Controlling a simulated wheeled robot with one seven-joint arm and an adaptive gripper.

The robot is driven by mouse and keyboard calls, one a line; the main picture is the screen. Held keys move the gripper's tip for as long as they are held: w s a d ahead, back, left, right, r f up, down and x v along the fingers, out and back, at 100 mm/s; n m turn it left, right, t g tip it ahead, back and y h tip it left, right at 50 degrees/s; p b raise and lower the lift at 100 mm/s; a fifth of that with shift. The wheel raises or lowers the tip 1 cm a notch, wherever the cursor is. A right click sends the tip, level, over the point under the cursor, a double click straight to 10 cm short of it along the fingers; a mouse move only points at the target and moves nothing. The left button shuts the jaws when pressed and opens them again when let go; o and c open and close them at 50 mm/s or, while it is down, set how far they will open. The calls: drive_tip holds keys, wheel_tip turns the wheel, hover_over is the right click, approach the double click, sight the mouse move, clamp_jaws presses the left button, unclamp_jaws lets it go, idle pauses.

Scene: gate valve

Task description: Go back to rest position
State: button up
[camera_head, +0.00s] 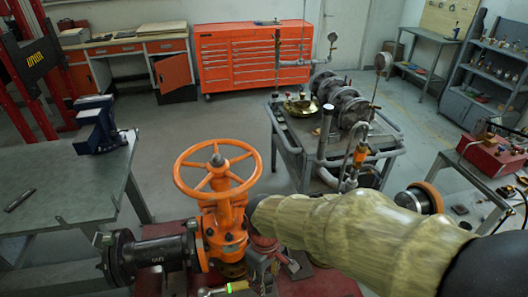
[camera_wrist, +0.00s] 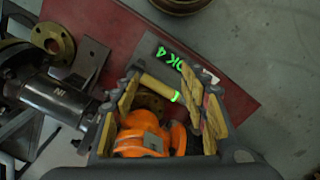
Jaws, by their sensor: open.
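My gripper (camera_wrist: 172,98) shows in the wrist view with its padded fingers spread apart. No object is clamped between them. Between and below the fingers is the orange gate valve body (camera_wrist: 140,135), with a yellow rod with a green band (camera_wrist: 160,87) beside it. In the head view the orange gate valve (camera_head: 225,225) stands upright with its round handwheel (camera_head: 218,170) on top. My sleeved arm reaches in from the right, its end close to the valve's right side. The fingers are hard to make out there. I cannot tell whether they touch the valve.
A black flanged pipe (camera_head: 150,255) joins the valve's left side. A grey workbench (camera_head: 60,190) with a blue vise (camera_head: 98,125) is at left. A cart (camera_head: 300,150) with pipe fittings stands behind my arm. A red tool cabinet (camera_head: 250,55) is at the back. Open floor lies between.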

drive_tip(key=s+d+r+m+t, duration=0.3)
drive_tip(key=d+r+m, duration=0.2)
drive_tip(key=d+r, duration=0.4)
drive_tip(key=s+d+r+m+t, duration=0.3)
drive_tip(key=s+d+r+m, duration=0.1)
drive_tip(key=d+r, duration=0.5)
drive_tip(key=shift+s+d+r+m, duration=0.2)
drive_tip(key=shift+r+m, duration=0.2)
drive_tip(key=shift+r, duration=0.1)
